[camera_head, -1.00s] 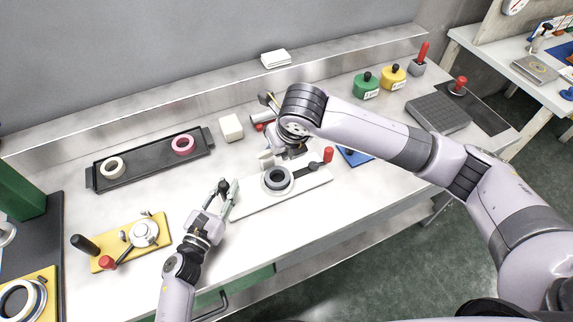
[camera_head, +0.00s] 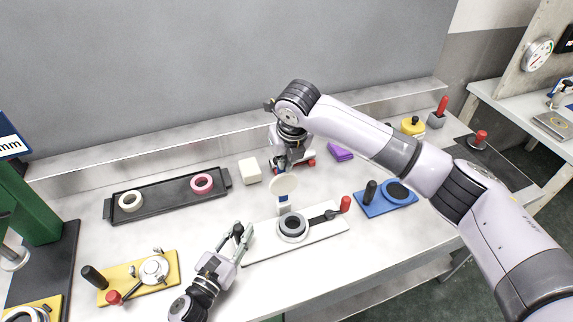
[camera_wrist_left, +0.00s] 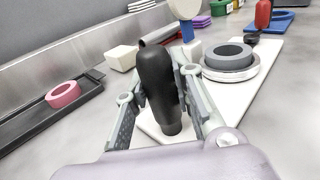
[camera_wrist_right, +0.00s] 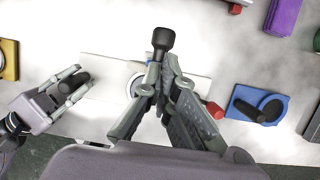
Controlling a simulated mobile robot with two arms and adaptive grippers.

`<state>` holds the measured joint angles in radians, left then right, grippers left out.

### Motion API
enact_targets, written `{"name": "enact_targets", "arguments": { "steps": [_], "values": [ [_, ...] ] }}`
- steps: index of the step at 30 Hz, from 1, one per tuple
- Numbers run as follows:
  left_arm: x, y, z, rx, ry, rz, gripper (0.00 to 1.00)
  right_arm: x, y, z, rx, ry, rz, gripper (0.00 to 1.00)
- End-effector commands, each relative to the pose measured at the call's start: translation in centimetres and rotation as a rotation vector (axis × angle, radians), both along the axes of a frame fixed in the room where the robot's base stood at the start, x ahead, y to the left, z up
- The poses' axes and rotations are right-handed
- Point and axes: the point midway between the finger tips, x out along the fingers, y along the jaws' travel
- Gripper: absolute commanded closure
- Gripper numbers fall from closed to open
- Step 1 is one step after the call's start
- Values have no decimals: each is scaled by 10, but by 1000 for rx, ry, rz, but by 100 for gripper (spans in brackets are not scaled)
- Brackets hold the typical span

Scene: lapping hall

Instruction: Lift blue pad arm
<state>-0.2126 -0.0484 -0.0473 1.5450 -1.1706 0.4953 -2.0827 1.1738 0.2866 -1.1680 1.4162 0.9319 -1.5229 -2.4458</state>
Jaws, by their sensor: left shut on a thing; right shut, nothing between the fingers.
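A white board (camera_head: 327,229) carries a dark ring (camera_head: 292,225) on a pale round seat. Behind the ring an upright arm with a blue lower part (camera_head: 283,200) bears a cream disc (camera_head: 283,183), which stands clear of the ring. My left gripper (camera_head: 238,236) is shut on the black handle (camera_wrist_left: 160,80) at the board's left end. My right gripper (camera_head: 281,164) is shut and empty, behind the disc. In the right wrist view a black knob (camera_wrist_right: 163,40) shows just beyond the fingertips. I cannot tell whether they touch it.
A blue plate (camera_head: 367,208) with a black handle and round pad lies right of the board. A yellow fixture (camera_head: 165,286), a black tray (camera_head: 157,202) with two rings and a cream block (camera_head: 250,170) are left. A purple item (camera_head: 340,152) is behind.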

Motion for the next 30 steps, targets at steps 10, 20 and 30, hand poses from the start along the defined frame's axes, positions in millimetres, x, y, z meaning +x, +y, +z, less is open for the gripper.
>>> {"name": "enact_targets", "arguments": {
  "steps": [10,20,30],
  "values": [
    [0,0,0,0,1,0,100,1,0,0,0,0,1,100],
    [0,0,0,0,1,0,100,7,2,14,0,-3,1,100],
    [0,0,-1,0,1,0,100,31,10,72,0,-2,1,100]
  ]
}}
